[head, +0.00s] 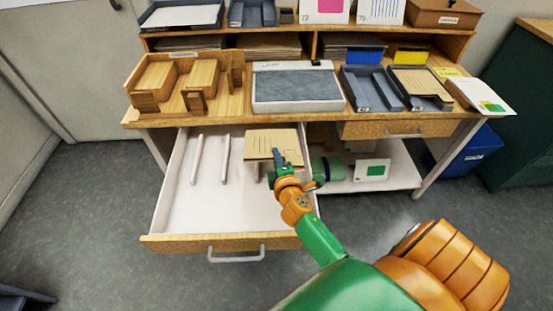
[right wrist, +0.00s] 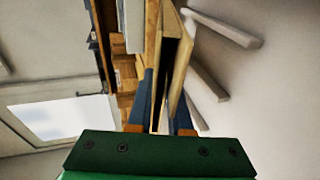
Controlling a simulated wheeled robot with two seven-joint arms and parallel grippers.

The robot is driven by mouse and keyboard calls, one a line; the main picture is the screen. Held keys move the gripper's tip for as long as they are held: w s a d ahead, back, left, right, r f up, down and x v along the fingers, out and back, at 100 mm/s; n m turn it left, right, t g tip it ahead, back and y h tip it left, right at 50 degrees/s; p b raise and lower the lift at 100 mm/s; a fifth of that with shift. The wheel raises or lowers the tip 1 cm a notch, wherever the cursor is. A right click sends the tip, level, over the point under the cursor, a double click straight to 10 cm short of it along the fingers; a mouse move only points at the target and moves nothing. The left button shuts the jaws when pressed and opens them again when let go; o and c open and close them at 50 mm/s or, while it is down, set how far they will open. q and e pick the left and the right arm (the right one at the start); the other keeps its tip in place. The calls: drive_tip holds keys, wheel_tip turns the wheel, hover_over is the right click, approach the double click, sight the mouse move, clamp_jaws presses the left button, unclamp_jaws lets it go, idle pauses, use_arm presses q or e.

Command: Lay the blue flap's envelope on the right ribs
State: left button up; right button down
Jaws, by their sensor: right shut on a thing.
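A flat tan envelope (head: 273,144) is in my right gripper (head: 280,163), over the back right part of the open drawer (head: 190,205). In the right wrist view the gripper (right wrist: 163,125) is shut on the envelope (right wrist: 181,62), which shows nearly edge-on. I cannot make out a blue flap on it. Two white ribs stand at the drawer's left, a left one (head: 197,158) and another (head: 225,159). A further short white piece shows below the envelope; the rest there is hidden by the envelope and gripper. I cannot tell whether the envelope touches the ribs. My left gripper is not in view.
The desk above holds a wooden sorter (head: 180,82), a grey-topped box (head: 296,88), dark trays (head: 368,88) and a white card with green (head: 482,97). A shelf (head: 385,178) lies right of the drawer. The drawer's front left floor is bare.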

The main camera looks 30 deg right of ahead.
drive_tip(key=w+f+b, duration=0.1)
drive_tip(key=w+d+f+b, duration=0.1)
drive_tip(key=f+b, duration=0.1)
drive_tip(key=w+d+f+b, duration=0.1)
drive_tip(key=w+f, duration=0.1)
drive_tip(key=shift+d, duration=0.15)
drive_tip(key=shift+r, duration=0.1)
drive_tip(key=c, duration=0.8)
unclamp_jaws()
drive_tip(key=shift+o, duration=0.2)
drive_tip(key=shift+s, duration=0.15)
